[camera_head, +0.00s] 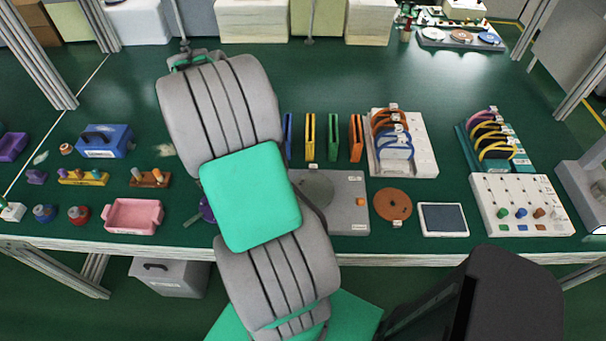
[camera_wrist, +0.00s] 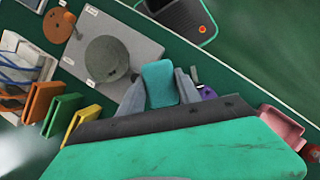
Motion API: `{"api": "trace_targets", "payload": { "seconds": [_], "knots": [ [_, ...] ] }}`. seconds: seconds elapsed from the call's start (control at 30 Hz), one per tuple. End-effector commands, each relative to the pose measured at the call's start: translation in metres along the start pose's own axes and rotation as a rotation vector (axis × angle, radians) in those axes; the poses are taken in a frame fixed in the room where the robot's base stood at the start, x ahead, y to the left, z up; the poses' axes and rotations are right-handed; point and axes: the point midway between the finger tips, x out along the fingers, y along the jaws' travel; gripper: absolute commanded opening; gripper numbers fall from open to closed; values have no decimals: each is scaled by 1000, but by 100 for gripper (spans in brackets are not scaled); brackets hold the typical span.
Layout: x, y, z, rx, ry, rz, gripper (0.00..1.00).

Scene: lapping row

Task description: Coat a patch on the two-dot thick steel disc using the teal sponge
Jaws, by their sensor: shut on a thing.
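In the wrist view, my gripper (camera_wrist: 160,92) is shut on the teal sponge (camera_wrist: 160,80), which sits between the two grey fingers. A round grey steel disc (camera_wrist: 107,59) lies on a grey plate (camera_wrist: 140,50) just left of the sponge in that view; the sponge appears apart from it. In the head view the disc (camera_head: 317,186) shows beside my arm, partly covered, on the plate (camera_head: 348,222). My arm hides the gripper and sponge there.
A copper-coloured disc (camera_head: 393,204) and a dark pad (camera_head: 443,219) lie right of the plate. Upright coloured slabs (camera_head: 333,138) and a rack (camera_head: 419,150) stand behind. A pink tray (camera_head: 134,215) is at left.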

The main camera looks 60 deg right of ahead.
Motion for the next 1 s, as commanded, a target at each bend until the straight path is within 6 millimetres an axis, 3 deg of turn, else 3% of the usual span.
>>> {"api": "trace_targets", "payload": {
  "seconds": [0.03,0.1,0.2,0.3,0.47,1.0],
  "knots": [
    [13,28,16,46,-4,-18,8],
    [30,61,38,88,-7,-34,8],
    [50,92,68,135,-12,-53,8],
    [63,110,88,162,-15,-63,8],
    [73,118,97,173,-17,-67,8],
    [123,117,76,174,-16,-67,8]
  ]
}}
